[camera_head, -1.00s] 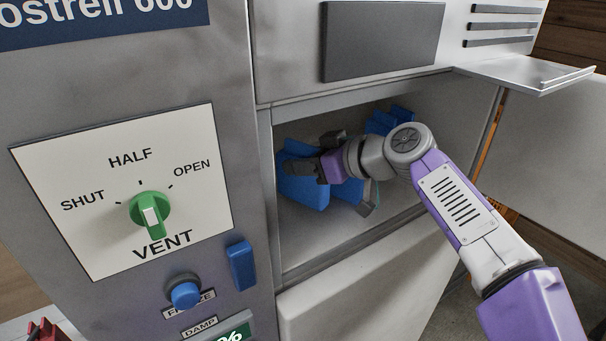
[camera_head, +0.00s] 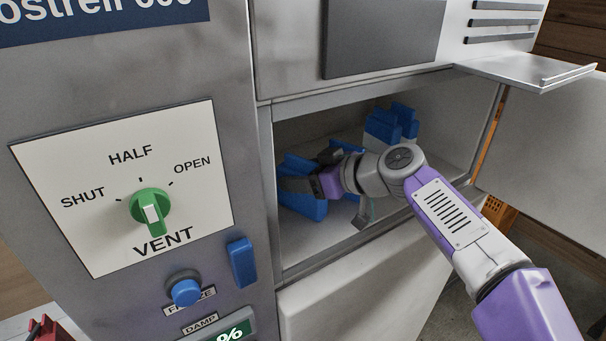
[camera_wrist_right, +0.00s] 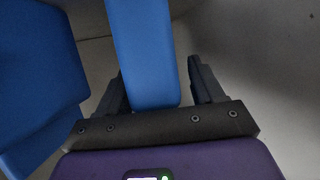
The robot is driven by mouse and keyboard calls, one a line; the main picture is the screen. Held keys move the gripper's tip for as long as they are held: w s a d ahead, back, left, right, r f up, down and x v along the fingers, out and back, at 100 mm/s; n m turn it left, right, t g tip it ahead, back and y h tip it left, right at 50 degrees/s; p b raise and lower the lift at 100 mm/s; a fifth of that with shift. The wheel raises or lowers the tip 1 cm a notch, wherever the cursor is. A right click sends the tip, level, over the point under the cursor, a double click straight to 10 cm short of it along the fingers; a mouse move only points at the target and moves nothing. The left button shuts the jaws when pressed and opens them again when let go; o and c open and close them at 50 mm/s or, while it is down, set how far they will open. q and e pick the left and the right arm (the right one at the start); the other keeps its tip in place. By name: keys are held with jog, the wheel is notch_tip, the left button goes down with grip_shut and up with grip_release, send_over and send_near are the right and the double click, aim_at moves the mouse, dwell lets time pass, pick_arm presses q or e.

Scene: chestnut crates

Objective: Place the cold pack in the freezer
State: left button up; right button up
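The freezer is the grey cabinet with an open compartment (camera_head: 335,245) at its front. My right gripper (camera_head: 308,178) is inside it, at the left side. A blue cold pack (camera_head: 306,208) stands there beside the gripper, partly hidden by it. In the right wrist view, a blue pack (camera_wrist_right: 146,50) lies between the two dark fingers of my right gripper (camera_wrist_right: 160,88). A narrow gap shows at the right finger, so the gripper looks open around it. A larger blue pack (camera_wrist_right: 38,80) is left of the fingers. My left gripper is out of view.
More blue packs (camera_head: 391,124) stand at the back right of the compartment. The opened door (camera_head: 545,150) is at the right, and a metal shelf (camera_head: 525,72) juts out above. The vent knob (camera_head: 150,207) and the blue button (camera_head: 186,292) are on the left panel.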

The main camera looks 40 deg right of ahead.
jog(key=shift+r, duration=0.15)
jog(key=shift+s+d+r, duration=0.1)
jog(key=shift+s+r, duration=0.1)
jog(key=b+v, duration=0.2)
jog(key=v, duration=0.9)
jog(key=shift+s, duration=0.25)
